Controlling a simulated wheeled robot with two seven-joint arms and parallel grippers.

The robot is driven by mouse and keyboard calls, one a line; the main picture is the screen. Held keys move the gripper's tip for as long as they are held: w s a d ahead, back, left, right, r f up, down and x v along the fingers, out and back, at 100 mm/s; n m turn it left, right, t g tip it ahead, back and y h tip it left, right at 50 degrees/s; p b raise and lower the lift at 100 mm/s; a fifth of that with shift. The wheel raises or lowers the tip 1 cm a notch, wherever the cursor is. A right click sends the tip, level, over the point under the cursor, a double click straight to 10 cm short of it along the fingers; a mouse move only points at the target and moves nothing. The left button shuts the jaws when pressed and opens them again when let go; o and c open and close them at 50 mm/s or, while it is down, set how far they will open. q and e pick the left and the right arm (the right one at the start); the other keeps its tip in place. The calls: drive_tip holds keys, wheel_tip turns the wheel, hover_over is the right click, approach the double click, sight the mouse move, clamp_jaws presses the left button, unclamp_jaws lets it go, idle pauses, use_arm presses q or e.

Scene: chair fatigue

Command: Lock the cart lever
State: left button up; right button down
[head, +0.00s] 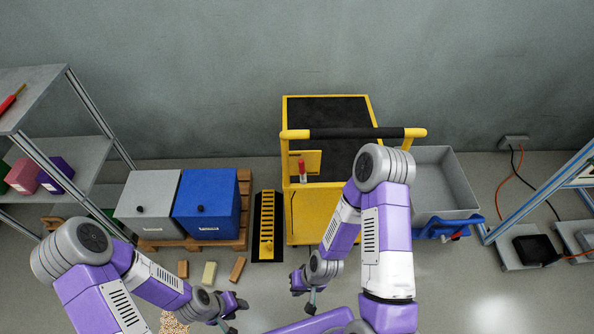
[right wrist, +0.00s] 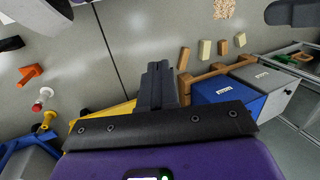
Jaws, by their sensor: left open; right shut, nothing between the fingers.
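A yellow cart (head: 313,222) with a black top and a black-and-yellow handlebar stands by the back wall. A small upright red-handled piece (head: 302,170) is at its front left. A grey bin (head: 440,180) on a blue base (head: 447,226) stands to its right, with a small red part (head: 456,237) low at its front. I cannot tell which red part is the lever. My right gripper (head: 303,294) is shut and empty, in front of the yellow cart; its closed fingers show in the right wrist view (right wrist: 158,85). My left gripper (head: 236,316) is open and empty, low at left.
A grey box (head: 148,205) and a blue box (head: 207,205) sit on a wooden pallet (head: 243,195). A yellow slotted strip (head: 266,222) lies on the floor beside the cart. Several small blocks (head: 209,273) lie in front of the pallet. Shelves (head: 85,160) stand at left.

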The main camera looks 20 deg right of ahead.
drive_tip(key=w+r+n+t+h+p, duration=0.25)
drive_tip(key=w+n+t+h, duration=0.2)
drive_tip(key=w, duration=0.55)
drive_tip(key=w+r+n+t+h+p, duration=0.25)
drive_tip(key=w+t+h, duration=0.2)
drive_tip(key=w, duration=0.55)
drive_tip(key=a+r+n+t+h+p, duration=0.1)
drive_tip(key=a+r+n+h, duration=0.1)
drive_tip(key=r, duration=0.6)
drive_tip(key=a+r+n+t+h+p, duration=0.1)
drive_tip(key=a+r+n+h, duration=0.1)
drive_tip(key=r+h, duration=0.5)
wheel_tip(320, 180, up, 2)
drive_tip(key=shift+a+r+n, duration=0.1)
drive_tip(key=shift+a+n, duration=0.2)
drive_tip(key=shift+a, duration=0.6)
